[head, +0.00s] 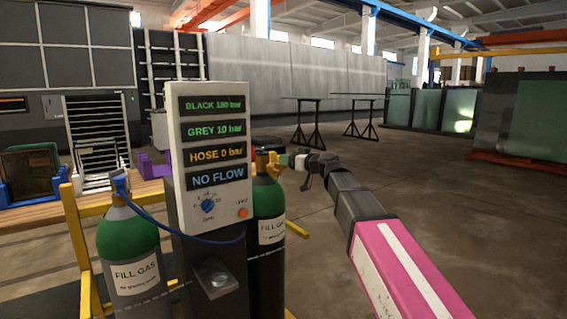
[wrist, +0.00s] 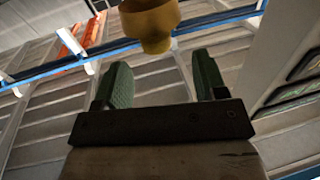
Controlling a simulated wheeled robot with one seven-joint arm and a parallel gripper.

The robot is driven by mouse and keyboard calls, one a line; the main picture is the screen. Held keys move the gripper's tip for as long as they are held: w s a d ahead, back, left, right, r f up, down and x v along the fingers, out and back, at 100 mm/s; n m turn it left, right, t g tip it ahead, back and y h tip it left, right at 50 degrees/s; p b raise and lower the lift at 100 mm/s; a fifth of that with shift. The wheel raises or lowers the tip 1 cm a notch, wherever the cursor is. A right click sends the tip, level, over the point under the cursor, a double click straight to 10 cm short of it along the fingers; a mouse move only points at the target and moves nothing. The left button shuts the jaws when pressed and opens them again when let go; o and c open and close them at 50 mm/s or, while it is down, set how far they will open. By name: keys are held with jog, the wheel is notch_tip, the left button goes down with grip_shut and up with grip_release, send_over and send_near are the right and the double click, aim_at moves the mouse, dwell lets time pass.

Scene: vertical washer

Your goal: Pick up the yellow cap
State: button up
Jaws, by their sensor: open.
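The yellow cap (head: 273,164) sits at the top of the right green-shouldered gas cylinder (head: 268,200), beside the control box. In the wrist view a yellow-brown rounded cap (wrist: 150,22) fills the top middle, just beyond the fingertips. My gripper (head: 285,160) reaches in from the right, its tips close to the cap. In the wrist view my gripper (wrist: 161,72) is open, with two green finger pads apart and nothing between them. The cap lies ahead of the gap between the pads. I cannot tell whether any finger touches it.
The grey control box (head: 212,150) with lit displays stands just left of the cap. A blue hose (head: 170,225) runs from it to the left cylinder (head: 128,250). A yellow frame (head: 75,235) surrounds the cylinders. The floor (head: 480,230) to the right is open.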

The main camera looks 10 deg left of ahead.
jog(key=shift+x, duration=3.6)
jog(key=shift+w+d+f, duration=0.1)
jog(key=shift+w, duration=0.05)
jog(key=c, duration=1)
